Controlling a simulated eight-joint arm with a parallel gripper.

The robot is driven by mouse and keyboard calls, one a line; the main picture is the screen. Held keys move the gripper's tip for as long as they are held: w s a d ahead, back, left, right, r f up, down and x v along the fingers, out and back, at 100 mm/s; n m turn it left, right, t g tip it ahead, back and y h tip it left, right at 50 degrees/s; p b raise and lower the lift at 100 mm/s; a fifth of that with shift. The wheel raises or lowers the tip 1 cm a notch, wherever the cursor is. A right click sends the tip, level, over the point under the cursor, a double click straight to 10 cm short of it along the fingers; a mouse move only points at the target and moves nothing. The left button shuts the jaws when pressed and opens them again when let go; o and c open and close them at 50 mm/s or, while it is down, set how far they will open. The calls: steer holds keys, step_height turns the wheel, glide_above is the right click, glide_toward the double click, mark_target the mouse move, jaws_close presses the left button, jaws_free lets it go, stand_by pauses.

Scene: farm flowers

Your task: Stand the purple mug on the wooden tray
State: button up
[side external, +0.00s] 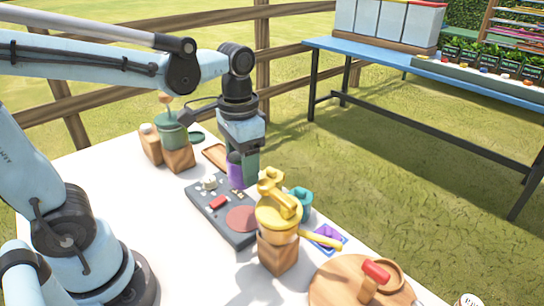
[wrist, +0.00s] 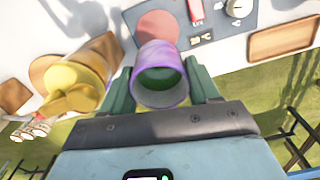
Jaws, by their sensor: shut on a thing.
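The purple mug (side external: 236,173) is between the fingers of my gripper (side external: 243,166), near the far right side of the grey control panel. In the wrist view the mug (wrist: 160,62) shows its open rim and greenish inside facing the camera, with a finger of my gripper (wrist: 162,85) against each side. It looks roughly upright; its base is hidden, and I cannot tell how high it is. The wooden tray (side external: 214,154) lies behind the mug on the white table, partly hidden by my gripper. In the wrist view the tray (wrist: 283,40) is at upper right and looks empty.
The grey control panel (side external: 206,205) has knobs and a red disc. A yellow pot (side external: 278,212) on a wooden block stands close on the right, before a teal item (side external: 302,200). A green pot (side external: 171,134) stands left of the tray. A round wooden board (side external: 330,283) is in front.

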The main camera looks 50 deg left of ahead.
steer(key=w+a, duration=0.5)
steer(key=shift+w+a+r, duration=0.1)
steer(key=shift+w+r, duration=0.1)
steer(key=shift+w, duration=0.15)
steer(key=shift+t, duration=0.3)
steer(key=w+a+f, duration=0.1)
steer(key=a+f, duration=0.1)
steer(key=a, duration=0.3)
steer(key=w+a+f, duration=0.2)
steer(key=a+f, duration=0.1)
steer(key=a, duration=0.3)
steer(key=w+a+f, duration=0.1)
steer(key=a+f, duration=0.1)
steer(key=a, duration=0.4)
steer(key=shift+w+f, duration=0.25)
steer(key=shift+w, duration=0.05)
steer(key=shift+a+f, duration=0.35)
steer(key=shift+a, duration=0.1)
steer(key=shift+f, duration=1.95)
steer(key=shift+f, duration=0.15)
steer(key=o, duration=1.2)
steer(key=shift+c, duration=0.2)
